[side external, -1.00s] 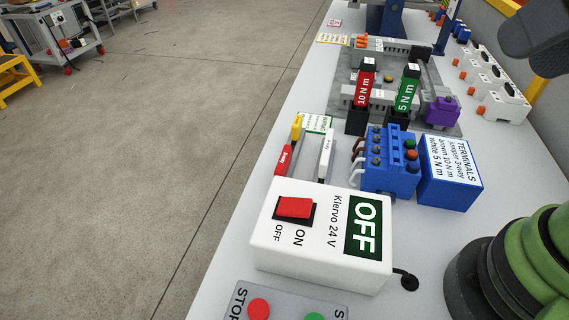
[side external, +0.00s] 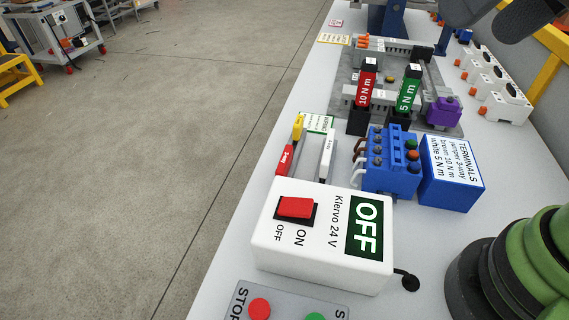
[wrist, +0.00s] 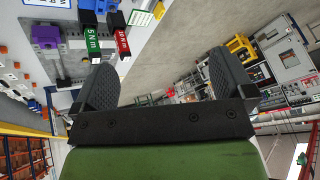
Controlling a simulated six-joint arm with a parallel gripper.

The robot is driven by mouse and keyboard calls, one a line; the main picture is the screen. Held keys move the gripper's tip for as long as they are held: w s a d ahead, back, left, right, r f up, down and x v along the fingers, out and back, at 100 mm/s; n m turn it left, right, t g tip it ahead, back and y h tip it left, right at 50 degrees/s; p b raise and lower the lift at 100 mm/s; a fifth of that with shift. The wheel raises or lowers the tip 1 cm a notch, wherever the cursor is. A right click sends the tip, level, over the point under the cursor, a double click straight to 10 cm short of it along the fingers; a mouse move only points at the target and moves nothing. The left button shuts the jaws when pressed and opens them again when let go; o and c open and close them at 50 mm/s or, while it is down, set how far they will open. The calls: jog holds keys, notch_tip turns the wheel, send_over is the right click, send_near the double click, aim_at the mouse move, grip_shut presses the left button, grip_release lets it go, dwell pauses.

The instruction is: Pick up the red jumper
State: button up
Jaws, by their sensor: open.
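The red jumper (side external: 285,160) is a small flat red piece with a white label. It lies on the white bench in the side external view, behind the Klervo 24 V box, in line with a yellow jumper (side external: 297,127) and left of a white one (side external: 326,155). I cannot make out the red jumper in the wrist view. My gripper (wrist: 162,62) is open and empty in the wrist view, its dark fingers wide apart.
The Klervo 24 V box (side external: 325,240) with a red switch stands in front. Right of the jumpers are a blue terminal block (side external: 392,165) and a blue TERMINALS box (side external: 451,172). Behind stand red (side external: 365,85) and green (side external: 408,92) torque tools. Floor lies left of the bench edge.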

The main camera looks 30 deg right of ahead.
jog(key=w+a+f+n+g, duration=0.1)
jog(key=w+a+n, duration=0.1)
jog(key=w, duration=0.2)
jog(key=w+a+f+n+g, duration=0.1)
jog(key=w+f+n, duration=0.1)
jog(key=w, duration=0.3)
jog(key=w+a+f+n+g, duration=0.1)
jog(key=w+a+f+n, duration=0.1)
jog(key=f, duration=0.3)
jog(key=w+a+f+n+g+h, duration=0.1)
jog(key=w+a+f+n, duration=0.1)
jog(key=w+a+f, duration=0.1)
jog(key=w+a+f+n+g+h, duration=0.1)
jog(key=w+a+f+n, duration=0.1)
jog(key=f, duration=0.6)
jog(key=shift+w+a+f+n+g, duration=0.15)
jog(key=shift+w+a, duration=0.2)
jog(key=shift+w, duration=0.25)
jog(key=shift+w+a+r+n+g, duration=0.15)
jog(key=shift+w+a, duration=0.2)
jog(key=shift+w, duration=0.2)
send_over(285, 158)
jog(key=f, duration=0.4)
jog(key=shift+s+f, duration=0.25)
jog(key=shift+f, duration=0.1)
jog(key=f, duration=0.5)
jog(key=shift+w+f, duration=0.3)
jog(key=c, duration=0.9)
jog(key=shift+r, duration=0.1)
